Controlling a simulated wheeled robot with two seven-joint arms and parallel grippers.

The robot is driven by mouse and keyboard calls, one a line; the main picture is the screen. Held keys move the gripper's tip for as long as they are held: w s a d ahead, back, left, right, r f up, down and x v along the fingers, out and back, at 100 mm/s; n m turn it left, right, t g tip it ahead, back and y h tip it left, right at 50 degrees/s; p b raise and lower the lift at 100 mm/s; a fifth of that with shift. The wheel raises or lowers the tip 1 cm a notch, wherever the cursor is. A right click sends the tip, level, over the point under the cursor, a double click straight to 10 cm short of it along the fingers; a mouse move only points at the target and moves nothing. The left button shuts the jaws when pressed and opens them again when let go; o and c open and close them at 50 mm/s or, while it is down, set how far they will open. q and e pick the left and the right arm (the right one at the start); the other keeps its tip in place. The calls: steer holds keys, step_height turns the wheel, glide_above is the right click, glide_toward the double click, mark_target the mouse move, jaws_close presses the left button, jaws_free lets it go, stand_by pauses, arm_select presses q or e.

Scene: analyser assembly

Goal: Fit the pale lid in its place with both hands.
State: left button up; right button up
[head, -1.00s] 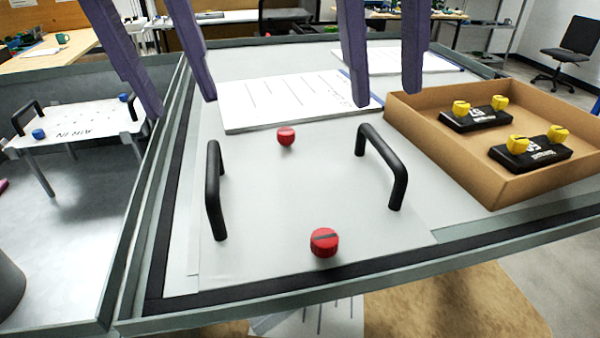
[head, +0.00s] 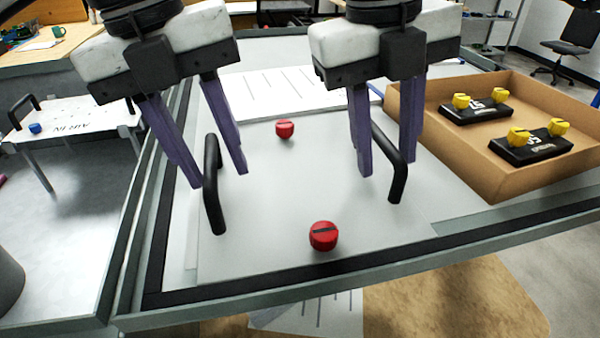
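The pale lid (head: 270,210) is a flat light-grey plate lying on the bench top. It carries two black bar handles, a left one (head: 213,200) and a right one (head: 399,180). A red knob (head: 285,129) sits near its far edge and another red knob (head: 323,236) near its front edge. My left gripper (head: 219,178) points down, open, with its purple fingers on either side of the left handle. My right gripper (head: 387,167) is open too, its fingers at the right handle and hiding part of it. I cannot tell whether any finger touches a handle.
A cardboard tray (head: 460,165) with black blocks bearing yellow knobs stands at the right. A white lined panel (head: 270,92) lies behind the lid. A raised frame edge (head: 330,280) runs along the front.

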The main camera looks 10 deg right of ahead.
arm_select(q)
jaws_close()
arm_select(e)
jaws_close()
arm_select(q)
steer(key=shift+r, duration=0.1)
arm_select(e)
steer(key=shift+r, duration=0.1)
stand_by(1.0)
